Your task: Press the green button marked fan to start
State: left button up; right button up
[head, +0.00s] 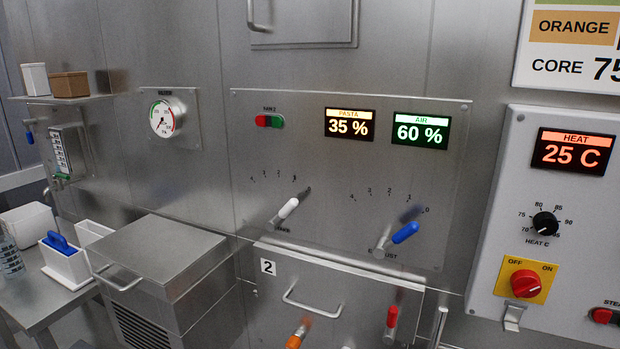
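A small double button sits on the upper left of the steel control panel (340,170) in the head view. Its right half is the green button (276,121) and its left half is the red button (262,120). The small label above it (269,108) seems to read "FAN" with a further character, but it is hard to read. Nothing covers the button. Neither of my grippers is in the picture.
The panel has a display at 35 % (349,125), another at 60 % (421,133), a white-tipped lever (288,208) and a blue-tipped lever (405,233). A heat control box (500,220) stands right. A steel cabinet (165,255) juts out lower left.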

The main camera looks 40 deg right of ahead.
aim_at(277, 122)
jog(key=z, duration=1.3)
